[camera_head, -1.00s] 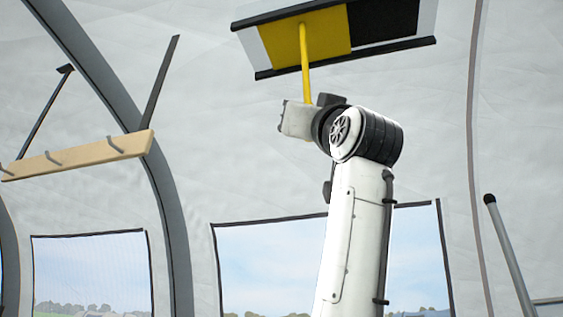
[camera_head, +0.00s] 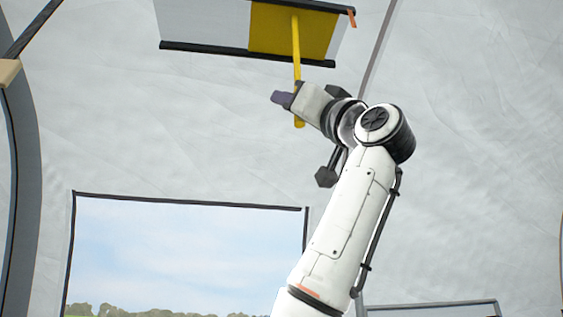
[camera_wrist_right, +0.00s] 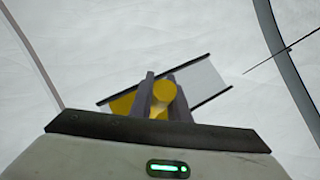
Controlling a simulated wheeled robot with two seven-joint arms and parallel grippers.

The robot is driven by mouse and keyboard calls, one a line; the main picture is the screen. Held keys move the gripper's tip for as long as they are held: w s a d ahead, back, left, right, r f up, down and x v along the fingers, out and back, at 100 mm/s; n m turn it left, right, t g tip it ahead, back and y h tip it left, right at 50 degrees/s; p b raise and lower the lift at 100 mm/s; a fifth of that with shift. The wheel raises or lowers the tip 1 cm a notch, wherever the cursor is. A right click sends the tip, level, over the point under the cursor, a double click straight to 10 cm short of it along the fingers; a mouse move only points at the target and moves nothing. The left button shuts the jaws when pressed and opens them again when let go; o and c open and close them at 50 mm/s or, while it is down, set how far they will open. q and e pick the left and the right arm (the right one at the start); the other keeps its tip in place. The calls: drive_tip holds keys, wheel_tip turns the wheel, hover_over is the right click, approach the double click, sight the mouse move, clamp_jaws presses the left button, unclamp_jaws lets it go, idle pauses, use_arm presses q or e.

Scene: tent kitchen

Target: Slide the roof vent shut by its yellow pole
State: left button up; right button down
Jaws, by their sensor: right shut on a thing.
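The roof vent (camera_head: 205,25) is up in the pale ceiling, a frame with dark rails along both long edges. Its yellow panel (camera_head: 265,30) sits at the right end of the frame, close to an orange mark (camera_head: 352,18). No black opening shows; the left part is pale. The yellow pole (camera_head: 297,65) hangs from the panel. My right gripper (camera_head: 287,99) is shut on the pole near its lower end. In the right wrist view the pole's round end (camera_wrist_right: 164,92) sits between the fingers, with the panel (camera_wrist_right: 122,104) behind. My left gripper is out of view.
A window (camera_head: 185,255) with a black border is below the vent, and part of another frame (camera_head: 435,309) shows at lower right. A grey tent rib (camera_head: 25,170) curves down the left edge. The wall right of my arm is bare.

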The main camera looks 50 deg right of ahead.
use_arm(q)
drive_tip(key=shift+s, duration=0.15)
use_arm(e)
drive_tip(key=shift+d, duration=0.1)
drive_tip(key=c, duration=2.1)
unclamp_jaws()
drive_tip(key=o, duration=0.4)
drive_tip(key=shift+s+d, duration=0.15)
drive_tip(key=shift+s, duration=0.05)
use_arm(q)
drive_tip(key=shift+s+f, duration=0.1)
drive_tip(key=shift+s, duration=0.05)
